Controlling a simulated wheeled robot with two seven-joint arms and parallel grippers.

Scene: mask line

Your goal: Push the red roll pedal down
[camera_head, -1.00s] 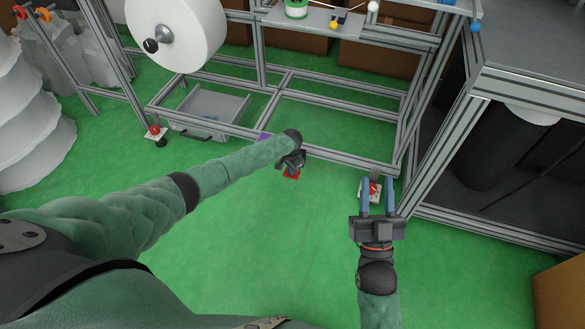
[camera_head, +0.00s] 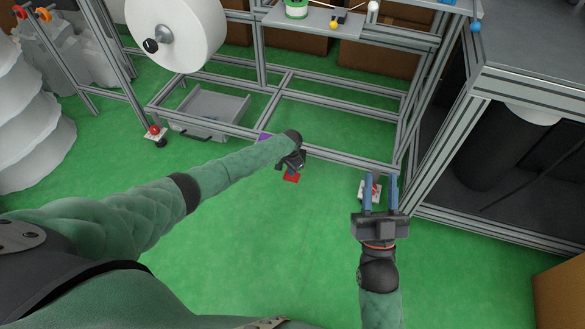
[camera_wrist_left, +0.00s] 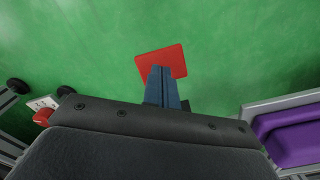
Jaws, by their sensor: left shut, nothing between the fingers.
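The red roll pedal (camera_head: 291,179) is a small flat red plate near the green floor, in front of the metal frame. My left gripper (camera_head: 293,165) is right at it and hides part of it in the head view. In the left wrist view the red pedal (camera_wrist_left: 152,62) lies beyond my left fingers (camera_wrist_left: 162,72), whose closed blue tips overlap its near part. The fingers are together with nothing between them. I cannot tell whether they touch the pedal. My right gripper (camera_head: 381,180) is open and empty at the right.
A white box with red on top (camera_head: 364,191) sits by my right fingers. Another white box with a red button (camera_head: 155,133) stands at the left. A purple part (camera_head: 265,136) sits by the frame's lower rail (camera_head: 340,160). The green floor (camera_head: 270,240) in front is clear.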

